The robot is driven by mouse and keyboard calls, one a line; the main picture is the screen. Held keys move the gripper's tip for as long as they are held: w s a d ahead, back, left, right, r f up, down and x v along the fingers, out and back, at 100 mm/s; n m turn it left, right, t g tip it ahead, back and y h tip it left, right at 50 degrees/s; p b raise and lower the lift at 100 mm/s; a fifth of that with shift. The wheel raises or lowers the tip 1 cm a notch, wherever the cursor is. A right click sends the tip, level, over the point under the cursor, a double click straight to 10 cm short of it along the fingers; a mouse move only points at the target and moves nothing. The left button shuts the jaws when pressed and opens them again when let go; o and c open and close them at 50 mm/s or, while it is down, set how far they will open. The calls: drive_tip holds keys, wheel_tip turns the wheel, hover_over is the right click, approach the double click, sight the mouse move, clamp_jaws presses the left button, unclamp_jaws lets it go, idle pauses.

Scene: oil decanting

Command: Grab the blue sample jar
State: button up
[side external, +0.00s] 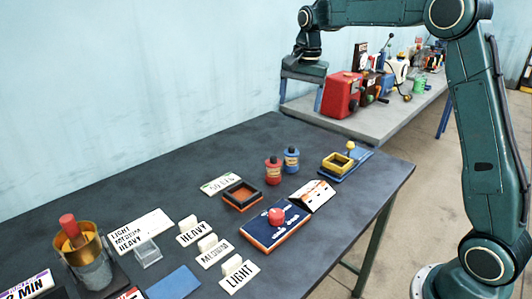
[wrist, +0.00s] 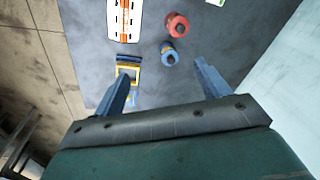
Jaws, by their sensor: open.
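The blue sample jar (side external: 291,159) stands upright on the dark table, with a dark cap and a pale label. A red jar (side external: 272,172) stands close beside it, to its left and nearer the camera. My gripper (side external: 300,104) is open and empty, high above the table's far part. In the wrist view, the blue jar (wrist: 169,55) appears just beyond the fingertips, between the lines of my two blue fingers (wrist: 162,72). The red jar (wrist: 176,27) shows farther up. Nothing touches the blue jar.
A yellow-and-blue fixture (side external: 338,163) stands right of the jars. An open brown tray (side external: 242,196), a blue panel with a red knob (side external: 277,215) and a white slotted block (side external: 311,195) lie nearer the camera. The table's far left is clear.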

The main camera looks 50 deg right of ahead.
sight(292, 152)
drive_tip(key=w+d+f+m, duration=0.1)
drive_tip(key=w+d+f, duration=0.1)
drive_tip(key=f, duration=0.1)
drive_tip(key=w+d+f+m+g, duration=0.1)
drive_tip(key=w+d+f+m, duration=0.1)
drive_tip(key=w+d+f, duration=0.1)
drive_tip(key=w+d+f+m, duration=0.2)
drive_tip(key=f, duration=0.3)
drive_tip(key=shift+w+d+f+g, duration=0.1)
drive_tip(key=shift+w+d+g, duration=0.2)
drive_tip(key=shift+w+d, duration=0.1)
drive_tip(key=shift+f, duration=0.1)
drive_tip(key=shift+f, duration=4.2)
drive_tip(key=shift+a, duration=0.1)
drive_tip(key=shift+f, duration=2.6)
drive_tip(key=c, duration=1.2)
